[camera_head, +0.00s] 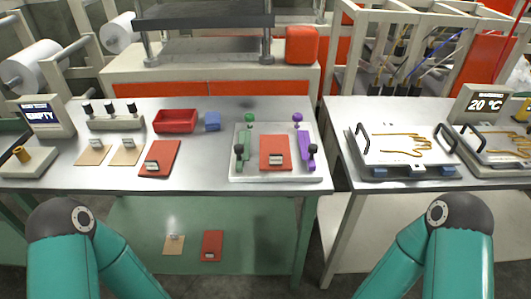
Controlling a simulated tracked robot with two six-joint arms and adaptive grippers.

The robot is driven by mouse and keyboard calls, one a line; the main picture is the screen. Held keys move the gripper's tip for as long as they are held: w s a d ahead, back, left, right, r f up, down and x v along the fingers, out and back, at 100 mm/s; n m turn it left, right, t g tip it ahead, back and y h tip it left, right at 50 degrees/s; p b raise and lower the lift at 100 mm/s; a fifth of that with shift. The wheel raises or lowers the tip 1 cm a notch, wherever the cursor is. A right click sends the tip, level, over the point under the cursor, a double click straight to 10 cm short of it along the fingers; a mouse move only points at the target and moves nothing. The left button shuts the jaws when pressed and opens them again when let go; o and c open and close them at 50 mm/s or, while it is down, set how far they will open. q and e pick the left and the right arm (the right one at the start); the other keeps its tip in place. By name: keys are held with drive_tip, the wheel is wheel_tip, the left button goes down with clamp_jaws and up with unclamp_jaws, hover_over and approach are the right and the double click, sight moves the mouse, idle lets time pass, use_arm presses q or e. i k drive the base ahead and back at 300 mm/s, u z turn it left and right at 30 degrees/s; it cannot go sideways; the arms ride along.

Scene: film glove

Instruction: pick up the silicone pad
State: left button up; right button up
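Several flat pads with small metal handles are in view; I take the red ones to be silicone, but cannot confirm it. One red pad (167,153) lies flat on the left table, right of two beige pads (93,156). Another red pad (268,142) lies in a white fixture plate (245,173) between green and purple clamps. A third red pad (212,238) lies on the lower shelf beside a beige pad. Teal links of both my arms show at the bottom corners. Neither gripper is in view, and nothing touches the pads.
A display reading EMPTY (47,115) is at the far left. The right table (350,185) carries framed plates with yellow glove outlines. A gap separates the tables. The left table's front strip is bare.

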sight(275, 146)
drive_tip(key=z, duration=0.1)
drive_tip(key=i, duration=0.45)
drive_tip(key=u, duration=0.2)
drive_tip(key=k, duration=0.75)
drive_tip(key=z, duration=0.4)
drive_tip(key=i, duration=0.85)
drive_tip(key=u, duration=1.3)
